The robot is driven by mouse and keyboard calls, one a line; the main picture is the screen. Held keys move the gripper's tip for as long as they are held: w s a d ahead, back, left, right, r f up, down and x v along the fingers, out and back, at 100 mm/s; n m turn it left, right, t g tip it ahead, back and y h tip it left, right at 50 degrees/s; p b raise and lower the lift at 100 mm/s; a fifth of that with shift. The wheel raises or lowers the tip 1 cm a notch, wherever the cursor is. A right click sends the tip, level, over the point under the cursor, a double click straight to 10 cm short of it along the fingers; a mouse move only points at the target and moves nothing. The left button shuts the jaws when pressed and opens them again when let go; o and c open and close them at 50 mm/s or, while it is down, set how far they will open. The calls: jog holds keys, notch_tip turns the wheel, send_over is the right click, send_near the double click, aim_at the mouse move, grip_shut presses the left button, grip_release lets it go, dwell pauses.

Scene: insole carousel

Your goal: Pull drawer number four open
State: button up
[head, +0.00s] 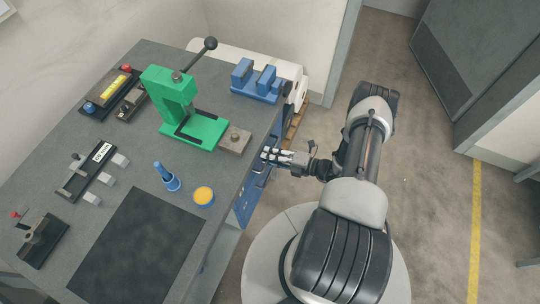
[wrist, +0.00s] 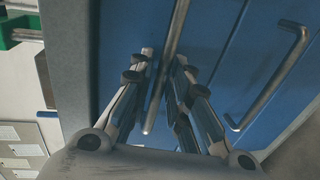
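Blue drawer fronts (head: 246,207) show on the side of the workbench, below its top edge. The wrist view shows the blue fronts (wrist: 225,40) close up, with a metal bar handle (wrist: 173,38) between my fingers and a second bar handle (wrist: 280,75) to the right. My gripper (head: 266,155) is at the bench's side, just past the tabletop edge. In the wrist view my gripper (wrist: 164,62) is open, its fingers on either side of the first handle. I cannot tell whether either finger touches it. No drawer number is readable, and the fronts look closed.
The dark tabletop (head: 60,140) holds a green press (head: 170,95), a blue vise (head: 256,80), a blue bottle (head: 167,177), a yellow-topped tin (head: 203,196) and several small fixtures. A wooden pallet (head: 298,119) lies behind the bench. The floor (head: 425,150) to the right is clear.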

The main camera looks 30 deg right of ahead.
jog(key=shift+w, duration=0.1)
jog(key=shift+c, duration=0.2)
grip_shut()
dwell(0.5)
